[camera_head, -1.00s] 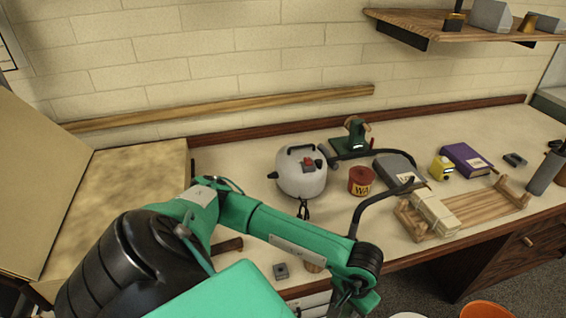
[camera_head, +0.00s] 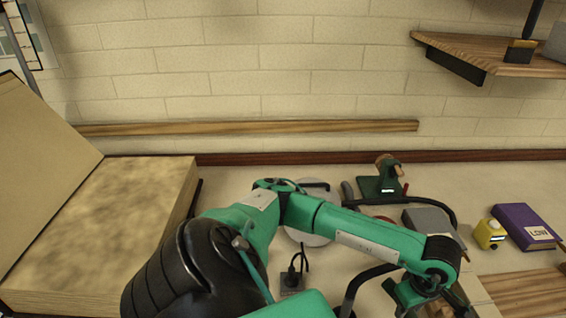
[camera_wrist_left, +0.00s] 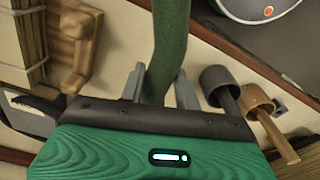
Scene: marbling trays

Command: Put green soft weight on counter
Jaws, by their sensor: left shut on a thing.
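The green soft weight (camera_wrist_left: 172,45) is a long dark-green piece in the left wrist view. It stands between the two grey fingers of my left gripper (camera_wrist_left: 160,88), which is shut on it. Its far end runs out of the top of that view. In the head view my left gripper (camera_head: 425,292) is low at the right, over the front part of the counter, and the weight cannot be made out there. The cream counter (camera_head: 240,180) runs along the wall; it also shows in the left wrist view (camera_wrist_left: 118,45). My right gripper is not in view.
A wooden rack (camera_wrist_left: 82,62) stands left of the gripper, and dark and wooden handled tools (camera_wrist_left: 220,88) stand right of it. A yellow item (camera_head: 489,234), a purple book (camera_head: 526,226) and a green device (camera_head: 380,185) are on the counter. A shelf (camera_head: 480,50) overhangs it.

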